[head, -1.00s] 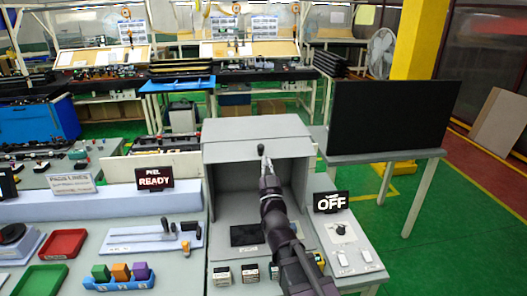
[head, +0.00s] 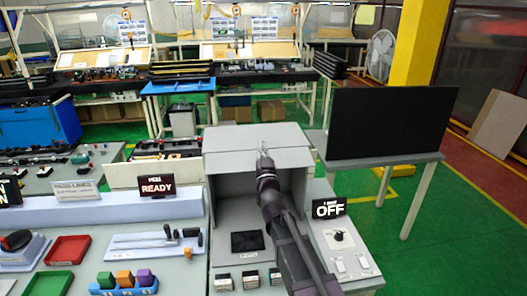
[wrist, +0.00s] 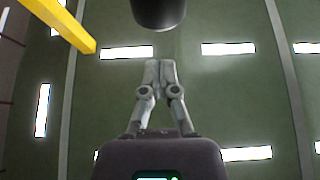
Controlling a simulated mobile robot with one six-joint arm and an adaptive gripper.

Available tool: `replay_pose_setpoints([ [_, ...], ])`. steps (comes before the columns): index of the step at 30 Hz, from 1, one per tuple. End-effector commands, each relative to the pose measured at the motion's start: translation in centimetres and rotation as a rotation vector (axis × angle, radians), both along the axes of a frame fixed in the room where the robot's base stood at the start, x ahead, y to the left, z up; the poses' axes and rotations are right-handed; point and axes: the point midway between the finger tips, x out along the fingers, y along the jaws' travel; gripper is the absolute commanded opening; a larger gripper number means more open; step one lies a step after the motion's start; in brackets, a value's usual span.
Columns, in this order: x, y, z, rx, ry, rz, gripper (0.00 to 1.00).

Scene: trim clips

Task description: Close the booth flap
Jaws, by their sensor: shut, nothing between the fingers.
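The grey booth (head: 226,190) stands at the center of the head view with its front open and a dark square pad (head: 247,241) inside. Its flap (head: 228,144) is raised, a grey panel over the opening. My gripper (head: 263,150) is in front of the flap, its fingertips overlapping the flap's middle, where they hide the knob in this view. In the wrist view my gripper (wrist: 160,64) has its fingers together and empty, pointing up. A dark round knob (wrist: 158,12) is just beyond the fingertips; I cannot tell whether they touch.
An OFF sign (head: 329,208) and a switch panel (head: 343,240) are right of the booth. A black screen (head: 390,122) stands on a table behind them. A READY sign (head: 157,186), a lever plate (head: 150,241) and a blue bin of colored blocks (head: 124,287) are left.

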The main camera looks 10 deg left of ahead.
Motion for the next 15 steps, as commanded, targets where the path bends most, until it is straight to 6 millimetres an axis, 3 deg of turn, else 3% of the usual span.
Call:
replay_pose_setpoints([
  [15, 0.4, 0.1, -3.5, 0.000, 0.000, 0.000, 0.00],
])
